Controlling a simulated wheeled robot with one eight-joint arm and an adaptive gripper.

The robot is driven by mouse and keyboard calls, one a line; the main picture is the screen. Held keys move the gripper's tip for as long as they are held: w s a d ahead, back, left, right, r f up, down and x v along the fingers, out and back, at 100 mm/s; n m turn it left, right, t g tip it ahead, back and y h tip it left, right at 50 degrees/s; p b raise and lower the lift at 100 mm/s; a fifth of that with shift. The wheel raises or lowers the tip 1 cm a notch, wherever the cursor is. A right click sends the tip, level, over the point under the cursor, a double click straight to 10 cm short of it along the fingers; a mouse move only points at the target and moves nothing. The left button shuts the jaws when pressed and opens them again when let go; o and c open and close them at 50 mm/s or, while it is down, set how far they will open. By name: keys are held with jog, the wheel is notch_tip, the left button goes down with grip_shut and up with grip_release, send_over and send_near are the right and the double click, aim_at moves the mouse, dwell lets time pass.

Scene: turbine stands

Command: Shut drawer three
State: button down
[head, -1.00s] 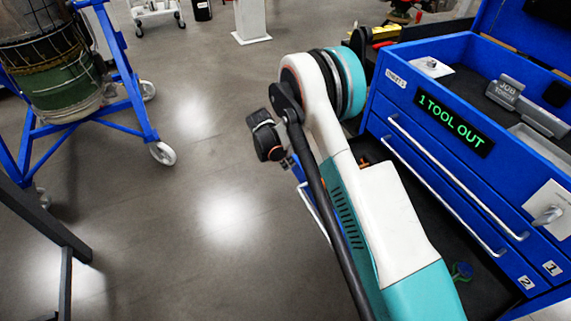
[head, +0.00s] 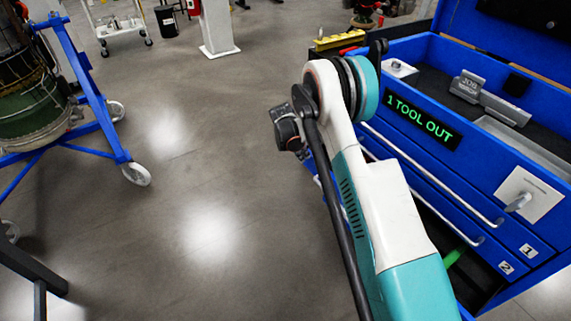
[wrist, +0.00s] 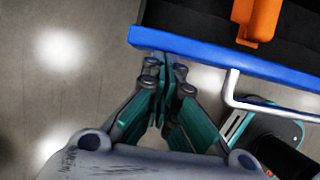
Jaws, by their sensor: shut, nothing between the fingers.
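The blue cabinet (head: 480,190) stands at the right in the head view. Its drawers labelled 1 (head: 528,250) and 2 (head: 506,267) look shut. Below them an open drawer (head: 480,280) shows a dark inside, largely hidden by my arm; its number is not visible. In the wrist view an open drawer's blue front edge (wrist: 200,48) crosses the top, with a silver handle (wrist: 232,88) at the right. My gripper (wrist: 165,68) is shut and empty, its fingertips at that front edge; I cannot tell whether they touch. The head view does not show the gripper.
An orange tool (wrist: 262,18) lies in the drawer. A green item (head: 455,256) shows below drawer 2. A green lit display (head: 422,117) reads "1 TOOL OUT". A blue wheeled stand (head: 95,140) is at the left. The floor between is clear.

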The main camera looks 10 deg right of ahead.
jog(key=w+d, duration=0.1)
jog(key=d, duration=0.3)
jog(key=w+d, duration=0.2)
jog(key=d, duration=0.3)
jog(key=w+d, duration=0.1)
jog(key=d, duration=0.3)
jog(key=shift+w+d, duration=0.2)
jog(key=shift+a, duration=0.1)
